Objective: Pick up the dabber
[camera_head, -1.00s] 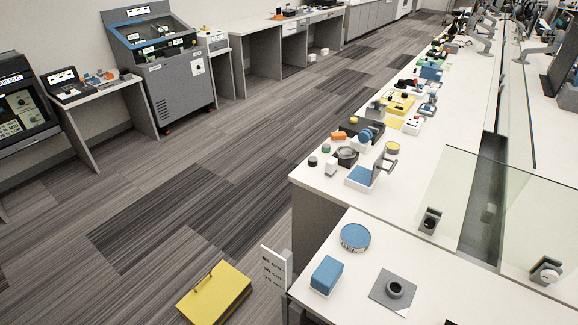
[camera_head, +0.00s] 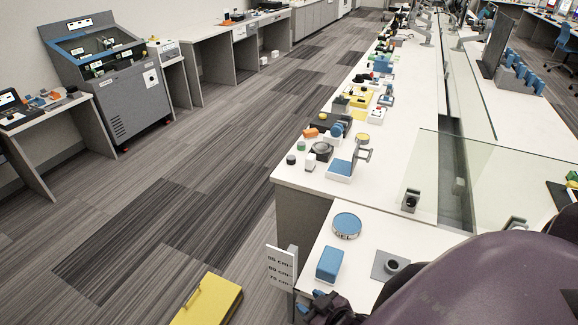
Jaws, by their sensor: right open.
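I cannot tell for sure which thing is the dabber. On the near white table stand a round tin-like piece with a blue top (camera_head: 347,225), a blue block (camera_head: 329,264) and a dark grey ring-shaped holder (camera_head: 391,267) on a flat grey plate. My right gripper (camera_head: 318,301) is at the bottom edge, just below the blue block in the picture. It is dark, partly cut off by the frame, and open, with nothing seen in it. My purple right arm hides the right part of the near table. My left gripper is not in view.
A long white bench (camera_head: 400,150) beyond carries many small items along its left edge. A glass panel (camera_head: 480,185) stands on the right. A sign with height marks (camera_head: 281,267) is at the near table's left corner. A yellow case (camera_head: 207,300) lies on the floor.

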